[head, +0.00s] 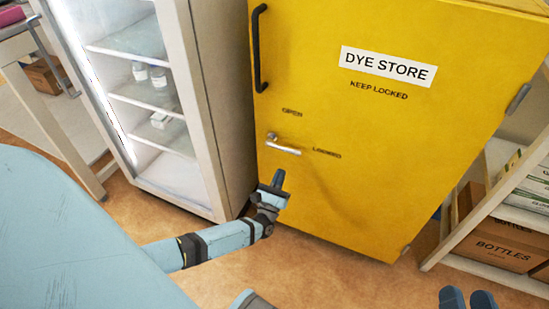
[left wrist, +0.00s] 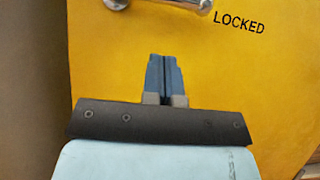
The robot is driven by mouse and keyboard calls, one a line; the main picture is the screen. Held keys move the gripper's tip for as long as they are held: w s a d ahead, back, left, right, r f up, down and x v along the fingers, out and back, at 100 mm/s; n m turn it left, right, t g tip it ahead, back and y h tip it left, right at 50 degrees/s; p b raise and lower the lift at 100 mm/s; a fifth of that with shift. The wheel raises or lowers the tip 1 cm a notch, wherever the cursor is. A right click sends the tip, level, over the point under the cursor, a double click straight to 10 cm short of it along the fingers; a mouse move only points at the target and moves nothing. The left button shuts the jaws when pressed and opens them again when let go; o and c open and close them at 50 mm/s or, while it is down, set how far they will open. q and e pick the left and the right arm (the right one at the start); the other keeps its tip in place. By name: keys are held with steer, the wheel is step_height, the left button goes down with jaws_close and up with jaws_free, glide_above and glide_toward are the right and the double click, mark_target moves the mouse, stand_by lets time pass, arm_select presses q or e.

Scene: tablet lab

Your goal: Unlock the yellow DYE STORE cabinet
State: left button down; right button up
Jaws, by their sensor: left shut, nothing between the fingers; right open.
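The yellow DYE STORE cabinet (head: 365,120) stands shut in the middle of the head view. Its silver lever (head: 283,147) points right, toward the word LOCKED; the word OPEN is printed above it. The lever shows partly at the top edge of the left wrist view (left wrist: 190,4). My left gripper (head: 278,179) is shut and empty, just below the lever and apart from it. In the left wrist view its closed fingers (left wrist: 164,62) point up toward the lever, with yellow door between. My right gripper (head: 467,299) is open and empty at the bottom right, mostly cut off.
A black pull handle (head: 258,48) is on the door's upper left. A glass-fronted fridge (head: 205,110) stands close on the left. A shelf with BOTTLES boxes (head: 505,248) stands at the right. Brown floor (head: 320,275) is clear in front of the cabinet.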

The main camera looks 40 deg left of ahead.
arm_select(q)
steer(key=shift+w+a+r, duration=0.1)
steer(key=shift+w+r, duration=0.3)
steer(key=shift+r, duration=0.4)
steer(key=shift+w+a+r, duration=0.1)
steer(key=shift+w+r, duration=0.25)
steer(key=shift+r, duration=0.5)
steer(key=shift+w+a+r, duration=0.1)
steer(key=shift+w+r, duration=0.3)
steer(key=shift+r, duration=0.4)
steer(key=shift+d, duration=0.1)
